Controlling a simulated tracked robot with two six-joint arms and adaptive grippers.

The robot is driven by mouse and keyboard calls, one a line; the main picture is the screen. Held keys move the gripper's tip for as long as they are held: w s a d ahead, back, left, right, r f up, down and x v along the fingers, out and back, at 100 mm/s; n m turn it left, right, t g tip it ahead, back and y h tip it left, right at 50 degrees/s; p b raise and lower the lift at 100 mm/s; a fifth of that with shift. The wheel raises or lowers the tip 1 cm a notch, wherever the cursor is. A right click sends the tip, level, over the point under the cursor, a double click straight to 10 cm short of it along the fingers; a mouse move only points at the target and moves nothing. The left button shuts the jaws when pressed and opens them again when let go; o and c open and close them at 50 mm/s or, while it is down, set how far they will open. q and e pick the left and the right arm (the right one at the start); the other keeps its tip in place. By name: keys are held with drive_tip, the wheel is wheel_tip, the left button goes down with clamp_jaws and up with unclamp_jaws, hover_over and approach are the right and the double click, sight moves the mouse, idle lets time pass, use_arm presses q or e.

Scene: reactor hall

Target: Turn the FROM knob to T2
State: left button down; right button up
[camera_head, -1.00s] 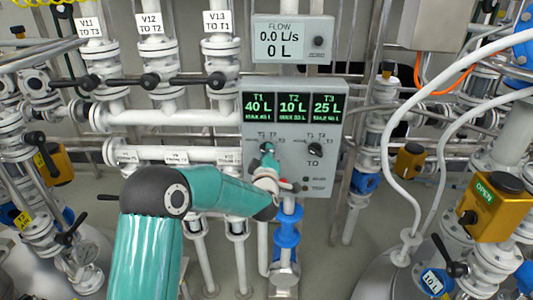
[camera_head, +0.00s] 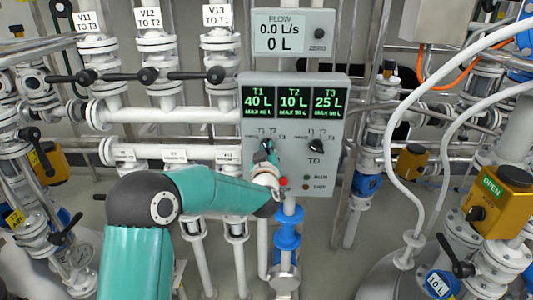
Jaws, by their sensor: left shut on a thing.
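The grey control panel (camera_head: 337,165) stands in the middle of the head view. Its screens read T1 40 L, T2 10 L and T3 25 L. The FROM knob, at the panel's lower left, is mostly hidden by my left gripper (camera_head: 267,148), which is shut on it. The marks T1, T2 and T3 show above the knob, but I cannot tell which one its pointer faces. The black TO knob (camera_head: 316,146) to the right is free, its pointer hard to read. My right gripper is out of view.
A flow display (camera_head: 280,34) above the panel reads 0.0 L/s and 0 L. A red button (camera_head: 283,182) sits close beside my left wrist. Valves V11, V12 and V13 (camera_head: 215,75) stand to the left. White hoses (camera_head: 388,150) hang to the right.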

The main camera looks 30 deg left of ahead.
use_arm(q)
drive_tip(key=m, duration=0.4)
drive_tip(key=shift+f+m, duration=0.3)
drive_tip(key=shift+f, duration=0.05)
drive_tip(key=m, duration=0.3)
drive_tip(key=shift+s, duration=0.1)
drive_tip(key=shift+f+m+p, duration=0.1)
drive_tip(key=shift+m+p, duration=0.2)
drive_tip(key=shift+m, duration=0.2)
drive_tip(key=c, duration=1.2)
unclamp_jaws()
drive_tip(key=shift+a, duration=0.1)
drive_tip(key=shift+r, duration=0.25)
drive_tip(key=v, duration=1.2)
